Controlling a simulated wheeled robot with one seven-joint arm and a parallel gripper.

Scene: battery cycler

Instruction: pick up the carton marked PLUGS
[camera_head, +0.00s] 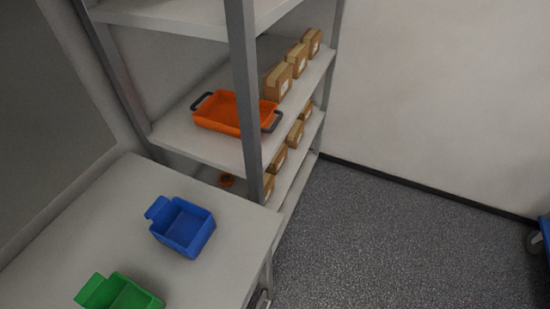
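Several small brown cartons with white labels stand on the grey shelf unit. On the upper of the two carton shelves are a near carton (278,82), a middle carton (297,60) and a far carton (312,42). More cartons stand on the shelf below, among them one at the far end (306,111), one before it (295,133) and one nearer (278,160). The labels are too small to read, so I cannot tell which carton is marked PLUGS. My gripper is not in view.
An orange tray (217,124) with dark handles sits on the shelf, left of the cartons. A front post (246,100) partly blocks the shelf. A blue bin (184,229) and green bin (118,294) stand on the table (90,228).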

